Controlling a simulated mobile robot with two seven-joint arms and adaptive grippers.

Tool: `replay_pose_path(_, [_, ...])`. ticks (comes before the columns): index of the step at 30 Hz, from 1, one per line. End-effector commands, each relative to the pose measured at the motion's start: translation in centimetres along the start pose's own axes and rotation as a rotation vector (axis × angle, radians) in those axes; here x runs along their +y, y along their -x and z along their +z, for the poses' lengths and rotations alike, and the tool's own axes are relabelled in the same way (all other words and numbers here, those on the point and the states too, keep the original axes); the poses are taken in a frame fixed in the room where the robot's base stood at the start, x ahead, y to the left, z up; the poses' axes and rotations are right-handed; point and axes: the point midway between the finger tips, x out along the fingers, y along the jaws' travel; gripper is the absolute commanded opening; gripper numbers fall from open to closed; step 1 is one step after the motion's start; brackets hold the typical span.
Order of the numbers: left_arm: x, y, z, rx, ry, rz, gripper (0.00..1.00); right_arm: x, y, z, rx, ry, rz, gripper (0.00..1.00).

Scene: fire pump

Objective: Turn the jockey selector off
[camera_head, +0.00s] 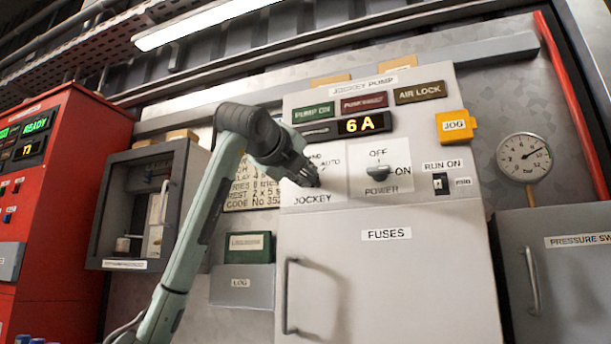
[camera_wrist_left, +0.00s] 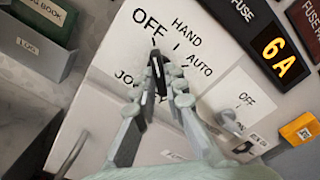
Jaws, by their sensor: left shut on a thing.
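The jockey selector (camera_wrist_left: 158,75) is a dark knob with a white line, on a white plate marked OFF, HAND and AUTO. In the left wrist view its upper end lies near the tick under OFF; its exact setting is hard to tell. My left gripper (camera_wrist_left: 164,78) is shut on the selector, with its fingers along both sides of the knob. In the head view the left gripper (camera_head: 308,178) is at the selector plate above the JOCKEY label, and hides the knob and part of the lettering.
The power switch (camera_head: 379,172) sits right of the selector, below a lit 6A display (camera_head: 364,124). A log book box (camera_head: 247,247) is at lower left. The fuse door handle (camera_head: 289,296) sticks out below. A pressure gauge (camera_head: 523,157) is at far right.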

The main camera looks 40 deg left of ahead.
Motion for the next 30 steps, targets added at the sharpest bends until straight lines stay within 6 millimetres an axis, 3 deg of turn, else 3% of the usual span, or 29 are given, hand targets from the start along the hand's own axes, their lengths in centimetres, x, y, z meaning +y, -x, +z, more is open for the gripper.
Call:
replay_pose_path(9, [0.0, 0.0, 0.1, -0.002, 0.001, 0.000, 0.00, 0.0, 0.0, 0.1, -0.003, 0.000, 0.001, 0.40])
replay_pose_path(10, [0.0, 0.0, 0.1, -0.002, 0.001, 0.000, 0.12, 0.0, 0.0, 0.1, -0.004, 0.000, 0.001, 0.40])
replay_pose_path(15, [0.0, 0.0, 0.1, -0.002, 0.001, 0.000, 0.32, 0.0, 0.0, 0.1, -0.004, 0.000, 0.001, 0.40])
replay_pose_path(25, [0.0, 0.3, 0.1, -0.001, 0.000, -0.001, 0.32, 0.0, 0.1, 0.1, -0.007, -0.003, 0.004, 0.40])
replay_pose_path(30, [-0.1, 2.6, 0.1, -0.003, -0.001, -0.003, 0.32, 0.0, 0.1, 0.1, -0.006, -0.002, 0.002, 0.40])
